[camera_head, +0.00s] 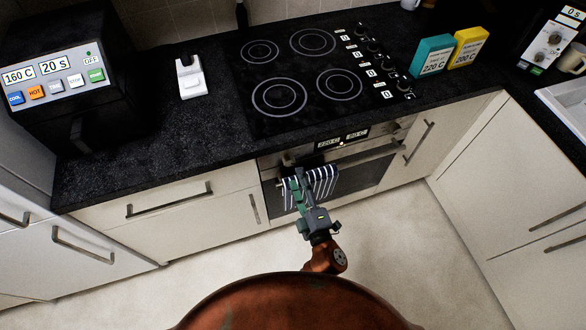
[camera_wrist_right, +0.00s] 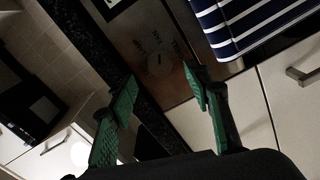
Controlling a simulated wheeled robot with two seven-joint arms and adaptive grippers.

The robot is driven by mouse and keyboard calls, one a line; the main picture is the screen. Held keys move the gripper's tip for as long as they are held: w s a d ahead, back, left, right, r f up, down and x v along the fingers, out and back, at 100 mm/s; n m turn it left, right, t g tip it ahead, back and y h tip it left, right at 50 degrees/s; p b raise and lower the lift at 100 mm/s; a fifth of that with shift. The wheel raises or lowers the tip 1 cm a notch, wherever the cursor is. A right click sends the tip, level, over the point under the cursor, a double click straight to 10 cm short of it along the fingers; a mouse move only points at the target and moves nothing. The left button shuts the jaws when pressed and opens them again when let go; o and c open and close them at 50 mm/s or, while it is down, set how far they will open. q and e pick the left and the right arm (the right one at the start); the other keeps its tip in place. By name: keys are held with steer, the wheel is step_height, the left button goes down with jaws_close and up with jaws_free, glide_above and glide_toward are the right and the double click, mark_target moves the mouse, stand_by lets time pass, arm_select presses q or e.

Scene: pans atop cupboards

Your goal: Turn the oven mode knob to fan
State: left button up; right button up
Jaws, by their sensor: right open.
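The oven (camera_head: 352,172) is built in under the hob, with a lit display (camera_head: 342,139) on its front panel. My right gripper (camera_head: 297,182) is in front of the oven's left side; the knob cannot be made out in the head view. In the wrist view the green fingers (camera_wrist_right: 160,92) are spread apart and empty, with the knob beyond the gap between them. My left gripper is not in view.
A striped towel (camera_head: 324,181) hangs over the oven handle, close to my right gripper. The dark worktop (camera_head: 140,140) overhangs above. A hob (camera_head: 310,75), a white holder (camera_head: 189,78) and teal and yellow boxes (camera_head: 433,56) are on top. The floor (camera_head: 390,240) is clear.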

steer(key=shift+v, duration=2.7)
